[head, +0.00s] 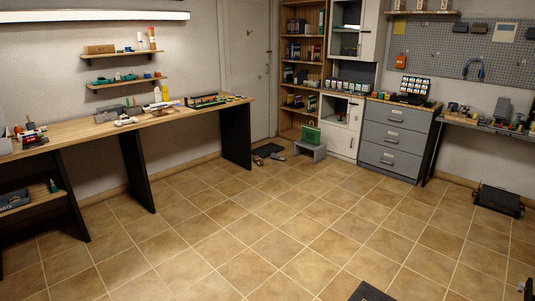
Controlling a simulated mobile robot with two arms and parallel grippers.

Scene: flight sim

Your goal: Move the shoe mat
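A small dark mat (267,149) lies on the tiled floor by the door, far from me. A pair of sandals, with one sandal (277,157) to its right and another (257,160) at its front left, lies at its near edge. I cannot tell whether they rest on the mat or beside it. A second flat dark thing (370,292) is cut off by the bottom edge; I cannot tell what it is. Neither of my grippers can be made out.
A grey stool (309,151) with a green box (311,134) stands right of the mat. A long workbench (150,122) runs along the left wall. Grey drawers (393,138) and a black case (498,201) are on the right. The middle floor is clear.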

